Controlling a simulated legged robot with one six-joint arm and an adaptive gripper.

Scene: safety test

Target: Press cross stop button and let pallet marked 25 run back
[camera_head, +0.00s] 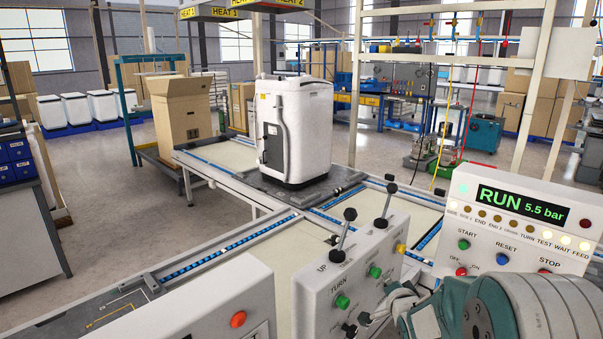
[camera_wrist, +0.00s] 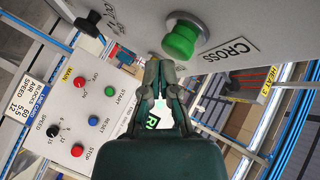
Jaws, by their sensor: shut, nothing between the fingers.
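In the wrist view, a green mushroom-shaped button (camera_wrist: 181,40) stands on a pale panel beside the label CROSS (camera_wrist: 228,50). My gripper (camera_wrist: 158,64) is shut and empty, its fingertips just below the button in the picture; I cannot tell whether they touch it. My arm covers the lower right of the head view. There, a white appliance (camera_head: 294,125) stands upright on a dark grey pallet (camera_head: 335,184) where the conveyor lines meet. I cannot read a 25 on the pallet.
A control box (camera_head: 520,235) reads RUN 5.5 bar and carries START, RESET and STOP buttons. A nearer lever box (camera_head: 345,270) has black-knobbed levers and green buttons. A roller conveyor (camera_head: 215,247) runs across the front left, with its near stretch empty. A cardboard box (camera_head: 182,112) stands behind.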

